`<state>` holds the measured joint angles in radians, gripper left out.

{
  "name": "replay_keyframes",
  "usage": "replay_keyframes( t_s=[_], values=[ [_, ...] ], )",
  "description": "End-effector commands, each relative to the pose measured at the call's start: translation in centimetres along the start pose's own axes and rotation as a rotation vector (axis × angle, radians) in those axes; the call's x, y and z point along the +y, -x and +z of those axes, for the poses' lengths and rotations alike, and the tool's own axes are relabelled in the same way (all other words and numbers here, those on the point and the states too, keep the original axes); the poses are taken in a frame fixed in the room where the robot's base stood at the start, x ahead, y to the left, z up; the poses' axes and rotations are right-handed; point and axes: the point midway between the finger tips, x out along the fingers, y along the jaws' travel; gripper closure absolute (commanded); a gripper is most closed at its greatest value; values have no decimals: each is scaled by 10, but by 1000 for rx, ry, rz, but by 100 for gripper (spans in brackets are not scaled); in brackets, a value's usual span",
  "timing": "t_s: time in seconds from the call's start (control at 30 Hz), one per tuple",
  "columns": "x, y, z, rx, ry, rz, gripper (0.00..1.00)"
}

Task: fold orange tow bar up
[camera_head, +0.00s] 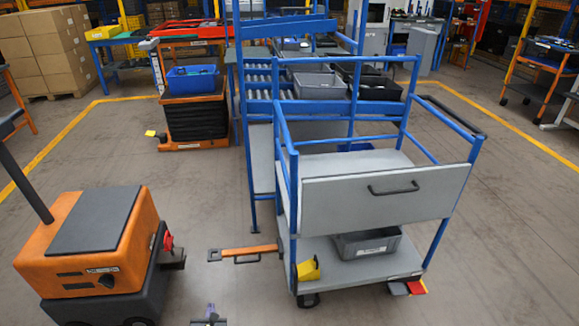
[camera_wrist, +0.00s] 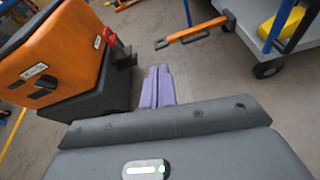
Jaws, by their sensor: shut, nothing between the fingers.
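The orange tow bar (camera_head: 247,252) sticks out to the left from the lower frame of the blue cart (camera_head: 385,200), low over the floor. It has a black handle loop along its side and a dark eye at its free end. In the wrist view the tow bar (camera_wrist: 197,34) lies ahead of and to the right of my gripper. My gripper (camera_wrist: 158,70) is shut and empty, its purple-grey fingers together, apart from the bar. In the head view my gripper (camera_head: 209,313) shows only at the bottom edge, below the bar's free end.
An orange tug (camera_head: 85,240) with a red-topped hitch (camera_head: 170,243) stands at the left, apart from the tow bar. A yellow block (camera_head: 308,270) and a grey bin (camera_head: 368,243) sit on the cart's lower deck.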

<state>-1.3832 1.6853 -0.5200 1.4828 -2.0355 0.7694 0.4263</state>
Motion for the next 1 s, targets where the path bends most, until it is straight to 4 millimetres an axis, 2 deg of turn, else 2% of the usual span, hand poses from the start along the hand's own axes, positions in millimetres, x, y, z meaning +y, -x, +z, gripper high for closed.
replay_keyframes(
  t_s=[0.03,0.37,0.57,0.77,0.9,1.0],
  values=[
    [-5,-2,9,-5,-22,-25,100],
    [-45,-8,50,-17,-172,-199,100],
    [-87,-8,88,-26,-323,-368,100],
    [-158,8,139,-37,-583,-638,100],
    [-208,31,170,-42,-792,-835,100],
    [-235,52,188,-43,-943,-958,100]
  ],
)
